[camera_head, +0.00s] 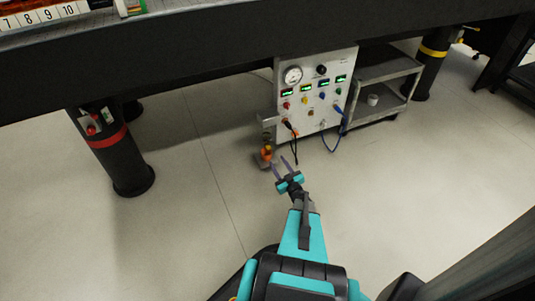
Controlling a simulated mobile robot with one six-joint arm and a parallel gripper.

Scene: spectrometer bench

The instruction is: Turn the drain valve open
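A small fitting with orange and yellow parts (266,153) stands low at the left edge of a white control panel, near the floor. It is the likeliest drain valve, but it is too small to read its handle position. My gripper (279,163) reaches toward it from the front. Its two fingers are spread apart with nothing visible between them. The fingertips appear close to the fitting, just right of and below it in the picture. I cannot tell whether they touch it.
The white control panel (318,106) has a round gauge (292,75), coloured knobs, and hanging black and blue cables (341,118). A grey cart (376,116) stands right of it. A dark bench edge (180,58) spans above. A black leg (124,170) stands left. Floor between is clear.

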